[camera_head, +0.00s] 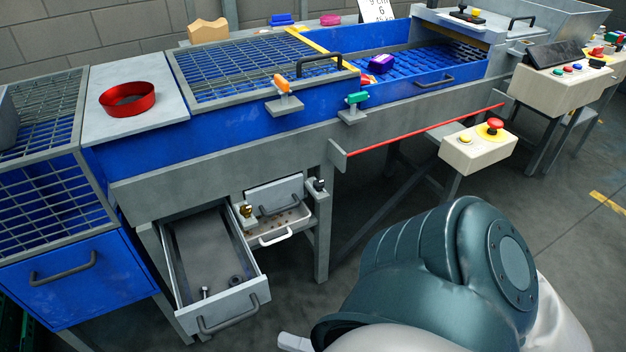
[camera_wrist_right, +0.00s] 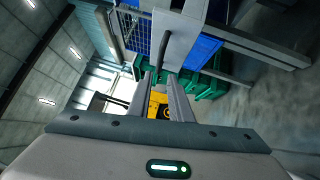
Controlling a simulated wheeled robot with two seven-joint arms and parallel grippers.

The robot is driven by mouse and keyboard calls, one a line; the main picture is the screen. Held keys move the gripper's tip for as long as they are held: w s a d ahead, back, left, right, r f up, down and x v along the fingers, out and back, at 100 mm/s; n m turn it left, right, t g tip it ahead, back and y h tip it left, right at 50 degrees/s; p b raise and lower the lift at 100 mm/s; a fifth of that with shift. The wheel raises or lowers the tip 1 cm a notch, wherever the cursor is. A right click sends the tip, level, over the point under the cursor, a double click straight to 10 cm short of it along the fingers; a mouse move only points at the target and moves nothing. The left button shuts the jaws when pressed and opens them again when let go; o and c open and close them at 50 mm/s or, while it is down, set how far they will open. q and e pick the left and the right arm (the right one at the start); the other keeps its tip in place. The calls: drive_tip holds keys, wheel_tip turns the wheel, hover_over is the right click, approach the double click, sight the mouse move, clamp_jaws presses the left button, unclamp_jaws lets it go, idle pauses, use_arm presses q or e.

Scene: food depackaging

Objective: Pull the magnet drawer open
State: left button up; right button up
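A grey drawer (camera_head: 215,262) under the blue machine stands pulled out, with a bolt (camera_head: 205,292) and a nut (camera_head: 235,280) inside. Its dark bar handle (camera_head: 232,314) is on its front. No label shows which drawer is the magnet one. My right arm fills the lower right of the head view; only a pale piece of the right gripper (camera_head: 295,342) shows at the bottom edge. In the right wrist view the right gripper (camera_wrist_right: 163,78) has its fingers apart, with a dark handle (camera_wrist_right: 166,48) on a grey panel just beyond the tips. My left gripper is not in view.
A smaller tray drawer (camera_head: 275,235) with a pale handle sits right of the open drawer. A red rod (camera_head: 430,130) and an emergency-stop box (camera_head: 475,150) stick out further right. A blue bin (camera_head: 80,280) stands at left. Floor in front is partly hidden by my arm.

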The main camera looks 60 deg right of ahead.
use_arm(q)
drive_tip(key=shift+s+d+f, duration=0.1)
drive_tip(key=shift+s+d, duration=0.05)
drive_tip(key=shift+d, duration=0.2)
use_arm(e)
drive_tip(key=shift+v, duration=1.95)
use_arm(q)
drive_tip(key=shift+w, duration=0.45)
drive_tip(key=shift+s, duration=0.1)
